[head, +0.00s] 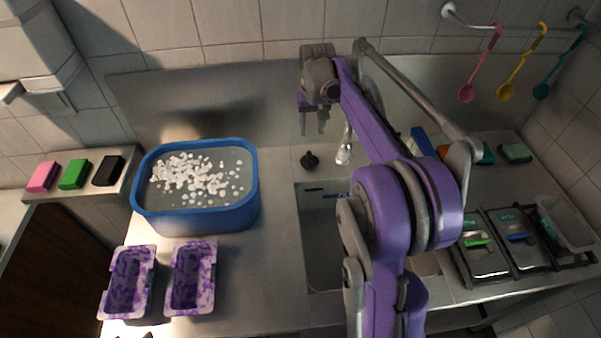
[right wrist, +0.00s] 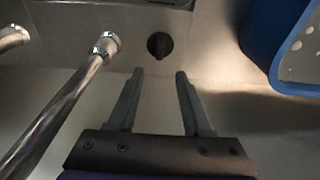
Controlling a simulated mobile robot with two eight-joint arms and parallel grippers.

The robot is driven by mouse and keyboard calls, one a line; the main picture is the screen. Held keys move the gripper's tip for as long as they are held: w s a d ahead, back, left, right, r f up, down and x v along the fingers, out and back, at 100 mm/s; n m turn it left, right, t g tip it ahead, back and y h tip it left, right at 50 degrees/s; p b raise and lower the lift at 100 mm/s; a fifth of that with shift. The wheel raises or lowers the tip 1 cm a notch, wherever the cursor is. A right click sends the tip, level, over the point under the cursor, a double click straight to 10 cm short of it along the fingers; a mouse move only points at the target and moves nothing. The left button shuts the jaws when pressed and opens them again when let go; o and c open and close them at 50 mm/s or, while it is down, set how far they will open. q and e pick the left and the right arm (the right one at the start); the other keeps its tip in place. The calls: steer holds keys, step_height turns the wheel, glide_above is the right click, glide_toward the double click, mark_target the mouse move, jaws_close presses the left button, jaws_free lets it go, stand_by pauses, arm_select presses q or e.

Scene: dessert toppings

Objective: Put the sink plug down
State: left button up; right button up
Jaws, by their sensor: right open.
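The sink plug (head: 309,160) is a small dark piece with a knob, standing on the steel counter just behind the sink's back left corner. In the right wrist view the plug (right wrist: 159,45) shows as a dark round shape beyond my fingertips, apart from them. My right gripper (head: 312,130) is above and behind the plug, pointing down. Its two fingers (right wrist: 158,74) are apart with nothing between them. The sink basin (head: 318,235) is partly hidden by my right arm.
The metal tap (head: 344,150) stands close right of the plug. A blue tub (head: 195,222) with white pieces is to the left. Two purple-stained trays (head: 127,285) lie in front of it. Lidded containers (head: 484,262) stand at right. Counter between tub and sink is clear.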

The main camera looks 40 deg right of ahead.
steer(key=s+a+n+t, duration=0.1)
steer(key=s+a+n, duration=0.1)
steer(key=s+a, duration=0.5)
steer(key=s+a+n+t, duration=0.1)
steer(key=s+a, duration=0.3)
steer(key=a, duration=0.5)
steer(key=s+a+f+n, duration=0.1)
steer(key=s+a+f, duration=0.1)
steer(key=s, duration=0.2)
steer(key=s+a+f+t, duration=0.1)
steer(key=s+a+f, duration=0.2)
steer(key=s+a+f+n+t, duration=0.1)
steer(key=s+a+f, duration=0.1)
steer(key=s, duration=0.2)
steer(key=shift+s+a+f+n+y, duration=0.3)
steer(key=shift+a+f+y, duration=0.05)
steer(key=shift+a+y, duration=0.05)
steer(key=shift+s+a+f, duration=0.2)
steer(key=shift+s+f, duration=0.1)
